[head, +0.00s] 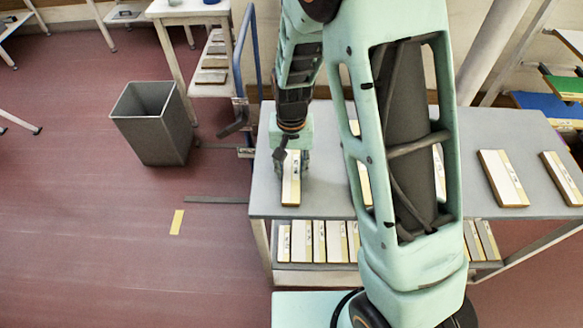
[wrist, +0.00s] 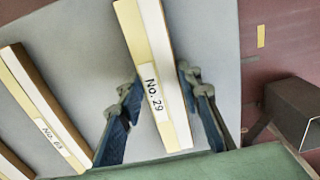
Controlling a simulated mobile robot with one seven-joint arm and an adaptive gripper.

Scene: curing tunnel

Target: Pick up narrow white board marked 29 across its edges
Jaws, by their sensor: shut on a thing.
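The narrow white board marked 29 (wrist: 153,62) has a cream strip along one side, brown edges and a label reading "No. 29". My gripper (wrist: 160,82) has its blue fingers on either long edge of this board and is shut on it. In the head view the board (head: 291,183) shows below my gripper (head: 291,158) at the left end of the grey table (head: 262,190). I cannot tell whether the board touches the tabletop. In the wrist view another board, labelled "No. 63" or similar (wrist: 32,95), lies to the left.
Two more boards (head: 502,178) (head: 562,178) lie at the table's right. My arm partly hides others in the middle. A lower shelf (head: 318,277) holds several boards. A grey bin (head: 150,125) and a blue-handled cart (head: 240,75) stand to the left.

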